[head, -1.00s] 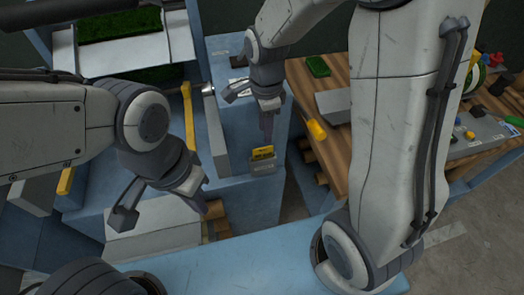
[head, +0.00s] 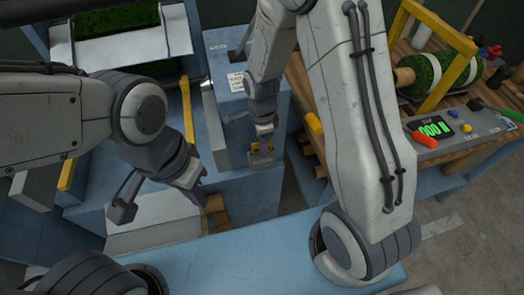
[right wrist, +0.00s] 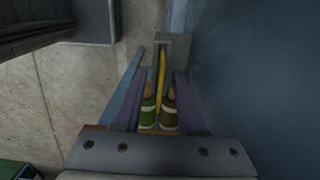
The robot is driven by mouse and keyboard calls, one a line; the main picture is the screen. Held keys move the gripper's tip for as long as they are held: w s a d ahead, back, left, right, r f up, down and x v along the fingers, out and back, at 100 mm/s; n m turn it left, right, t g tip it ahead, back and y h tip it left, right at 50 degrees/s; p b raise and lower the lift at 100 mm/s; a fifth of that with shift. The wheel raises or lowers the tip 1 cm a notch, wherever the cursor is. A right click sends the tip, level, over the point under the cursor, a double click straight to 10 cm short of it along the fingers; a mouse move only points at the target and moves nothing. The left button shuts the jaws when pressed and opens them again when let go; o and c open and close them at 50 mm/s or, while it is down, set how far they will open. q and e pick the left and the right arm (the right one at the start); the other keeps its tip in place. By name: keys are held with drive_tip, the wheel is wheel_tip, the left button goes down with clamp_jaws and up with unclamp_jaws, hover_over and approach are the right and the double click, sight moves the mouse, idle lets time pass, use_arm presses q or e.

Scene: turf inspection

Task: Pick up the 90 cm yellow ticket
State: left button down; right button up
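The yellow ticket (right wrist: 162,72) stands edge-on in a small grey holder (right wrist: 178,45) in the right wrist view; its print cannot be read. In the head view the ticket (head: 255,148) is mostly covered by my right gripper (head: 262,157), at the front of the blue cabinet. My right gripper (right wrist: 158,100) has its fingers apart, one on each side of the ticket's line. I cannot see contact with the ticket. My left gripper (head: 200,194) hangs at the left over the lower blue part, away from the ticket; its fingers are not clear.
A wooden bench (head: 310,85) stands at the right with a yellow frame, a green turf roll and a grey panel (head: 458,130) with a green display. A yellow-orange handle (head: 315,123) lies close right of my right gripper. A blue surface (head: 260,255) is clear in front.

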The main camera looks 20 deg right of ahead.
clamp_jaws()
